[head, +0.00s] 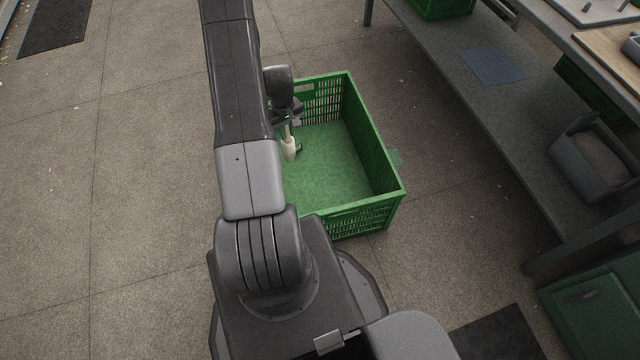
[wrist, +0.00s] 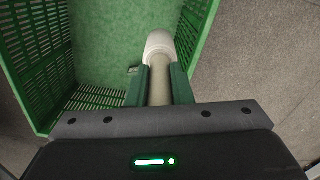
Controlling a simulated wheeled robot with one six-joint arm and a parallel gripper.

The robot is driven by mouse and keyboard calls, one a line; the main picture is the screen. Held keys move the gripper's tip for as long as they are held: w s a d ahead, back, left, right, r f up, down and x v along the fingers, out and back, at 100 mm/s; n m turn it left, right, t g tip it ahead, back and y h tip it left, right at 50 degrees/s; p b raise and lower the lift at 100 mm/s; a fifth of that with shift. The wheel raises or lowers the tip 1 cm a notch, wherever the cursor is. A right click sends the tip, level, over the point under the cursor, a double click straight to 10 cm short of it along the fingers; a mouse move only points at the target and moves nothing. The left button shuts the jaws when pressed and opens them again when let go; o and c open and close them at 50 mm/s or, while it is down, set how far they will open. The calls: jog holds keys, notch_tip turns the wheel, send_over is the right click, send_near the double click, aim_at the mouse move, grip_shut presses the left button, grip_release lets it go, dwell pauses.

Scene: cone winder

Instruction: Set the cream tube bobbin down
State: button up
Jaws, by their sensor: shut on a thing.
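The cream tube bobbin (head: 289,148) hangs from my gripper (head: 287,122) in the head view, with its wide end downward. It is over the inside of the green crate (head: 373,150), toward the crate's left side, which my arm partly hides. In the wrist view my gripper (wrist: 159,85) is shut on the bobbin's narrow shaft, and the wide pale end (wrist: 160,44) points away from me. The crate (wrist: 30,50) lies beyond it there. I cannot tell whether the bobbin's lower end touches the crate floor.
The crate floor (head: 335,160) looks mostly bare; a small dark item (head: 299,147) shows beside the bobbin. A grey bench shelf (head: 450,60) with a blue-grey sheet (head: 493,66) and a grey bin (head: 592,160) stands to the right. Open floor (head: 150,150) lies left.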

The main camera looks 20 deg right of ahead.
jog(key=s+d+f+b, duration=0.1)
jog(key=f+b, duration=0.3)
jog(key=f, duration=0.5)
jog(key=s+d+f+b, duration=0.1)
jog(key=d+f+b, duration=0.3)
jog(key=f, duration=0.5)
jog(key=s+d+f+n+b, duration=0.1)
jog(key=f+b, duration=0.4)
jog(key=f, duration=0.5)
jog(key=shift+s+d, duration=0.3)
jog(key=shift+d, duration=0.5)
jog(key=shift+f, duration=0.1)
jog(key=shift+f, duration=0.2)
jog(key=o, duration=0.9)
jog(key=shift+r, duration=0.2)
notch_tip(320, 180, up, 12)
jog(key=p, duration=0.3)
jog(key=shift+p, duration=0.4)
